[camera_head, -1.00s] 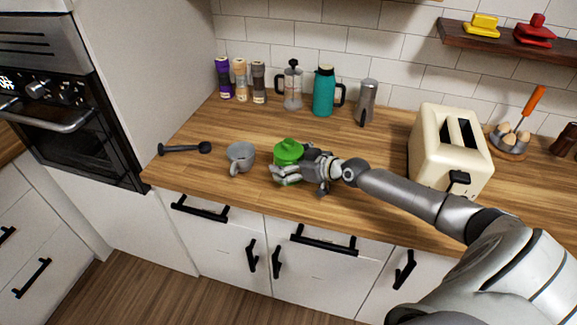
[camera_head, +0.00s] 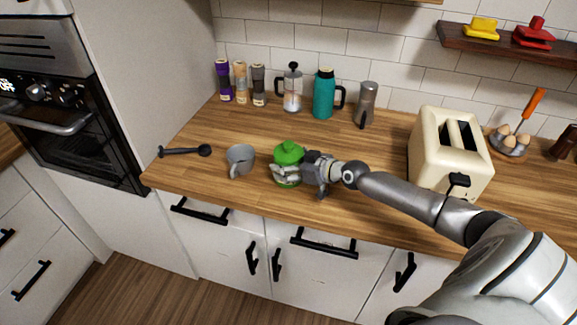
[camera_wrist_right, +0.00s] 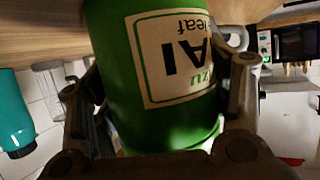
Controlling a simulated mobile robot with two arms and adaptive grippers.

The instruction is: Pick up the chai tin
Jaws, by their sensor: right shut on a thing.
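The chai tin (camera_head: 288,153) is a green can with a green lid, on the wooden counter near its front edge. In the right wrist view the tin (camera_wrist_right: 118,75) fills the middle, with a pale label that shows upside down and reads partly "AI" and "leaf". My right gripper (camera_head: 291,173) reaches it from the right and is shut on it, with a finger on each side of the body. The fingers hide part of the tin's lower half in the head view. I cannot tell whether the tin touches the counter. My left gripper is not in view.
A grey cup (camera_head: 240,158) stands just left of the tin, and a black scoop-like tool (camera_head: 186,151) lies farther left. A cream toaster (camera_head: 450,150) stands to the right. Jars, a French press (camera_head: 291,90), a teal flask (camera_head: 324,95) and a grey grinder (camera_head: 366,106) line the back.

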